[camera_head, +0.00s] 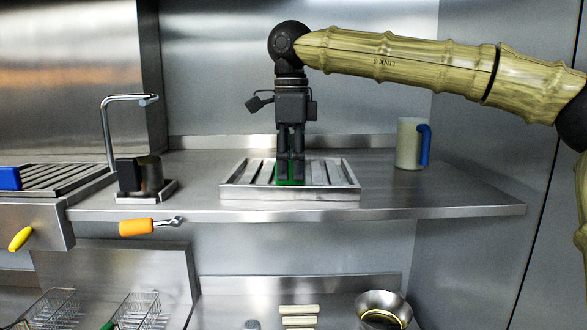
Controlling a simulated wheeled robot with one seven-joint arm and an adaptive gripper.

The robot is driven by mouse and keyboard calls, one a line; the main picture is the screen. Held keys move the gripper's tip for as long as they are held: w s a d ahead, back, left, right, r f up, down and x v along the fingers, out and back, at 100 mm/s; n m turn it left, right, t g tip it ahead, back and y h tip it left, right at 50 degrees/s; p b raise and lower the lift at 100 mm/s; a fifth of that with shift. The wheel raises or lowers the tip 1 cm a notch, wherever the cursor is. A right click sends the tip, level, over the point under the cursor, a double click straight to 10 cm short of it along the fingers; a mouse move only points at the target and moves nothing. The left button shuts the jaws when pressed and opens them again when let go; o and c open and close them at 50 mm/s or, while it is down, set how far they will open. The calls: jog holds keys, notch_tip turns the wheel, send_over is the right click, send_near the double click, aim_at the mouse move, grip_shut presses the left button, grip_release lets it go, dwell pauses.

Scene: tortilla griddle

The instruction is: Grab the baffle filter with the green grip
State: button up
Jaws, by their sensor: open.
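The baffle filter (335,174) is a slatted steel panel in a shallow metal frame, lying flat on the shelf in the middle of the view. Its green grip (286,182) shows near the middle of its front part, partly hidden behind my fingers. My gripper (290,180) points straight down over the filter, with its fingertips at the green grip. The fingers are a little apart, on either side of some of the green. I cannot tell whether they touch it. Another slatted panel with a blue grip (9,178) lies at the far left.
A steel shelf (440,195) carries the filter. A pale mug with a blue handle (409,145) stands to the right. A dark cup on a drip tray (140,176) and a bent tap (106,125) are to the left. Below are wire baskets (140,310) and a bowl (382,308).

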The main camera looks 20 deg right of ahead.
jog(key=shift+w+a+f, duration=0.1)
jog(key=shift+w+f, duration=0.25)
jog(key=shift+f, duration=0.5)
jog(key=shift+s+r, duration=0.1)
jog(key=shift+s, duration=0.15)
jog(key=shift+c, duration=0.2)
jog(key=shift+w, duration=0.15)
grip_shut()
jog(key=shift+r, duration=0.1)
